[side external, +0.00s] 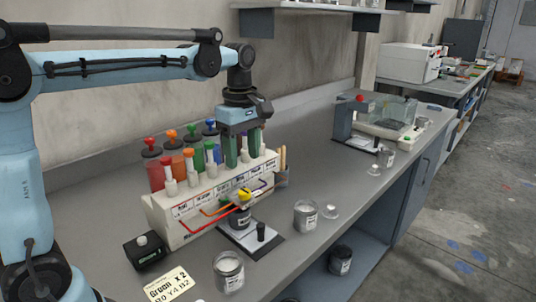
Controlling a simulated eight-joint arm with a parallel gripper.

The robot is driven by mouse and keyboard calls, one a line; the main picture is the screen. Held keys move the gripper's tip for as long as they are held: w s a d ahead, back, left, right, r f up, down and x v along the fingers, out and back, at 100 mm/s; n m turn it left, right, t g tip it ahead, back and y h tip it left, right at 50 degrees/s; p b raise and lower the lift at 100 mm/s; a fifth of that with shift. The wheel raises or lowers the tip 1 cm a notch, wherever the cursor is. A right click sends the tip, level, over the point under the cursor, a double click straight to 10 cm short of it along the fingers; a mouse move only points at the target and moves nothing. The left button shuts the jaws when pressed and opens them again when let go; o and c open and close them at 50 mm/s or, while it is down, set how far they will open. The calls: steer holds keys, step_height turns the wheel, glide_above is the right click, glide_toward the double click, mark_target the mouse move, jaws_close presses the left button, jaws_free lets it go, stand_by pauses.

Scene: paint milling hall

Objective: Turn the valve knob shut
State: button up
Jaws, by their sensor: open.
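A yellow piece (245,194) sits on the rack's front, above a dark can (240,217).
Coloured bottles (155,172) stand behind the posts. In front are a flat plate (268,247), open cans (228,270) and (305,214), a black box (145,252) and a written card (170,287). A glass-sided balance (395,113) stands farther right. The bench between is mostly clear.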

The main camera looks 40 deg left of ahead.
mark_target(244, 191)
step_height(244, 191, down, 9)
steer(key=shift+f, duration=0.1)
stand_by(0.4)
steer(key=c, duration=1.1)
steer(key=shift+o, duration=0.2)
